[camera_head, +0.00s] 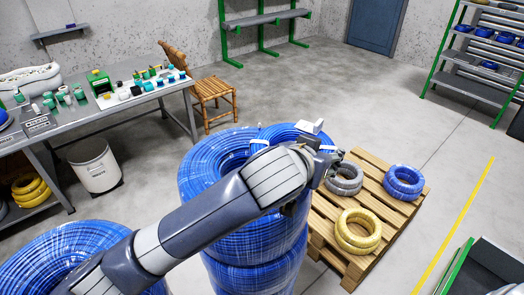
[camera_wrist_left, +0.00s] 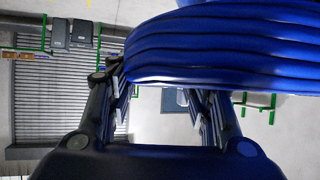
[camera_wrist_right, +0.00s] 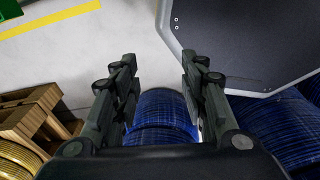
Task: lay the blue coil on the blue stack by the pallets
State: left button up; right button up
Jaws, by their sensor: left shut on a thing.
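The blue stack (camera_head: 255,265) of large coils stands beside the pallet (camera_head: 328,225). My left arm reaches across it from the lower left, and my left gripper (camera_head: 318,152) is over the stack's right side. In the left wrist view a blue coil (camera_wrist_left: 225,45) fills the upper right, and my left gripper (camera_wrist_left: 160,95) is shut on it. In the head view a blue coil (camera_head: 284,132) shows at the stack top behind my arm; whether it rests there is hidden. My right gripper (camera_wrist_right: 158,60) is open and empty, with blue coils (camera_wrist_right: 160,110) beyond it.
The wooden pallet carries a grey coil (camera_head: 345,180), a yellow coil (camera_head: 358,232) and a small blue coil (camera_head: 404,182). Another blue stack (camera_head: 50,255) stands at the lower left. A workbench (camera_head: 100,112), bin (camera_head: 95,165) and chair (camera_head: 212,90) are on the left. Floor behind is clear.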

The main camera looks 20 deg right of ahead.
aim_at(263, 148)
pick_arm(q)
jog(key=w+a+p, duration=0.1)
jog(key=w+a, duration=0.1)
jog(key=w+a+p, duration=0.1)
jog(key=w+a, duration=0.1)
jog(key=a, duration=0.1)
jog(key=w+a+p, duration=0.1)
jog(key=w+a, duration=0.1)
jog(key=a, duration=0.1)
jog(key=shift+w+a+f, duration=0.15)
jog(key=shift+w, duration=0.25)
jog(key=shift+w+a+f+p, duration=0.1)
jog(key=shift+w+a+p, duration=0.1)
jog(key=shift+p, duration=0.1)
jog(key=shift+w+f, duration=0.1)
jog(key=shift+f, duration=0.15)
notch_tip(263, 148, down, 3)
jog(key=shift+p, duration=0.8)
jog(key=o, duration=1.6)
jog(key=shift+f, duration=0.15)
jog(key=shift+c, duration=0.2)
pick_arm(e)
notch_tip(263, 148, up, 6)
jog(key=shift+s+a+f, duration=0.1)
jog(key=shift+s, duration=0.05)
pick_arm(q)
jog(key=shift+a, duration=0.1)
